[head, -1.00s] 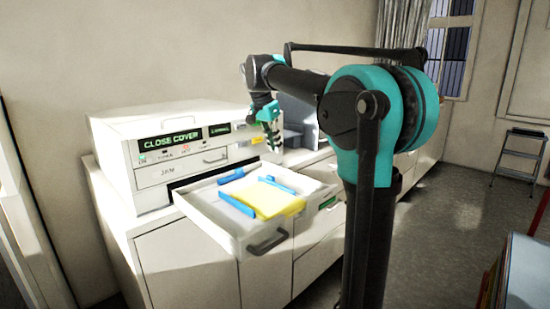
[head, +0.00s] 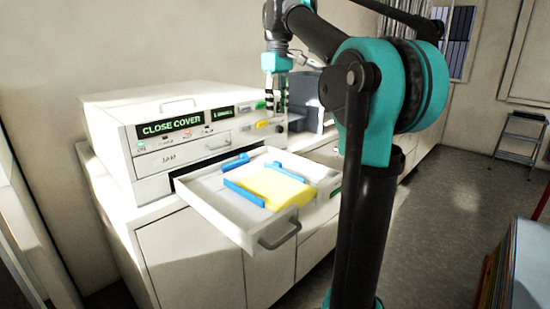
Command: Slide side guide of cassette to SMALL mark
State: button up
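The cassette (head: 228,217) is a white open drawer, pulled out at the front of a white machine (head: 150,105). A yellow sheet stack (head: 274,187) lies in it. A long blue guide (head: 243,193) stands along the left side of the stack. Another blue guide (head: 287,171) stands at its right far side, and a short blue piece (head: 235,161) is at the back left. I cannot tell which one is the side guide, and no size mark is legible. My gripper (head: 272,105) points down above the cassette's back right, apart from the guides; its finger opening is too small to judge.
The machine's displays read "CLOSE COVER" (head: 172,128) and a small text that looks like "SMALL" (head: 222,114). A grey box (head: 305,98) stands behind my gripper. The cassette's grey handle (head: 280,237) projects at its front. The floor at right is open, with a step stool (head: 521,135) farther back.

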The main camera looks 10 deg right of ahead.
aim_at(277, 162)
notch_tip(277, 162, down, 17)
jog(key=shift+f, duration=0.1)
dwell(0.5)
grip_shut()
